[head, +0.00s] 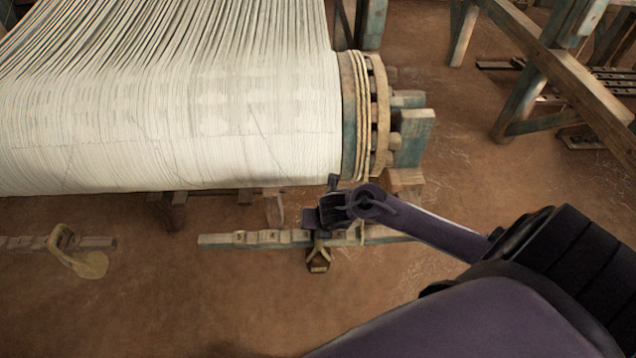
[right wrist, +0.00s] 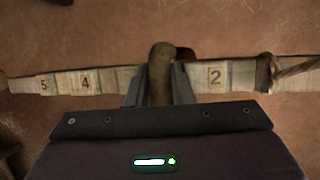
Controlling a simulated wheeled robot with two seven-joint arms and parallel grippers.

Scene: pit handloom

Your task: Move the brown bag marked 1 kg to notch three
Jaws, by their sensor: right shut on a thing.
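The brown bag (head: 318,263) hangs just under my right gripper (head: 325,215), below the notched wooden beam (head: 225,240). Its 1 kg mark is too small to read. In the right wrist view, my right gripper (right wrist: 160,88) is shut on the bag's olive-brown loop (right wrist: 160,65), which crosses the beam (right wrist: 120,78). The loop is between the number 4 (right wrist: 85,82) and the number 2 (right wrist: 216,76); no number shows there. I cannot tell whether the loop rests in a notch. My left gripper is out of view.
A cord (right wrist: 265,72) is tied around the beam right of the 2. The loom roller with white warp (head: 180,120) and its roped end wheel (head: 365,115) stand just behind my gripper. Open floor lies in front.

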